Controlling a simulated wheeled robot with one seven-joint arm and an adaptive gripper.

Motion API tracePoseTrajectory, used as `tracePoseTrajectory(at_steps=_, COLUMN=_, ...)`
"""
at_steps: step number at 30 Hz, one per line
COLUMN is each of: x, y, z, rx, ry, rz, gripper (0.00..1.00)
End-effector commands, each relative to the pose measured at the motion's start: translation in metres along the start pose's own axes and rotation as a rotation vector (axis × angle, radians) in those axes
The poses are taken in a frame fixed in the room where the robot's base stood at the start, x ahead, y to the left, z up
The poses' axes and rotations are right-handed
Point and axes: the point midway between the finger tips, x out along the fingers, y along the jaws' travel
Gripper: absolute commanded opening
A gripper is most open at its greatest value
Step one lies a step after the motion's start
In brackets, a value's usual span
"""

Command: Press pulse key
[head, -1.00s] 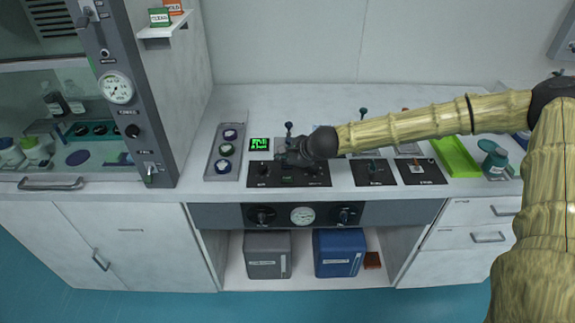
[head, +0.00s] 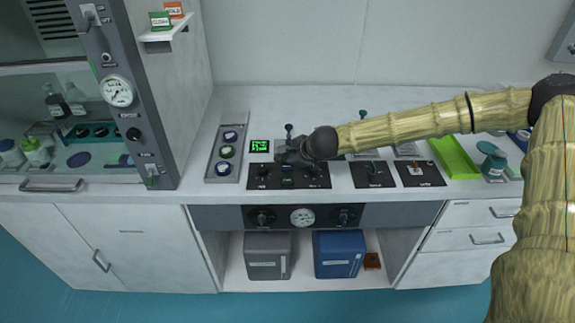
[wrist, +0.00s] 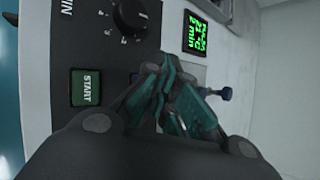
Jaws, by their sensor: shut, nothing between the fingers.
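No key marked as pulse can be read in either view. A black control panel (head: 320,184) lies on the bench, with a green START key (wrist: 87,87) and a black dial (wrist: 130,18) beside it in the wrist view. The START key also shows in the head view (head: 288,183). My gripper (head: 290,156) is low over the back edge of this panel. In the wrist view its teal fingers (wrist: 168,88) are together and empty, to the right of the START key and apart from it. The fingers and wrist hide part of the panel.
A small green-lit display (head: 260,146) stands behind the panel's left end. A grey tray (head: 211,165) with round items is to the left. Two more black panels (head: 373,174) (head: 421,173) and a lime tray (head: 456,158) are to the right. The cabinet (head: 160,110) stands far left.

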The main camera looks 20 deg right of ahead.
Motion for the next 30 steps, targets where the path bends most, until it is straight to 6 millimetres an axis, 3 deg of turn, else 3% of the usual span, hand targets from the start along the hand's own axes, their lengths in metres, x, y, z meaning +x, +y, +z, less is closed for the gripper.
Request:
tracePoseTrajectory(at_steps=14, x=-0.004, y=-0.003, z=0.003, rx=0.000, ry=0.000, rz=0.000, gripper=0.00)
tracePoseTrajectory(at_steps=30, x=-0.031, y=-0.023, z=0.023, rx=0.000, ry=0.000, rz=0.000, gripper=0.00)
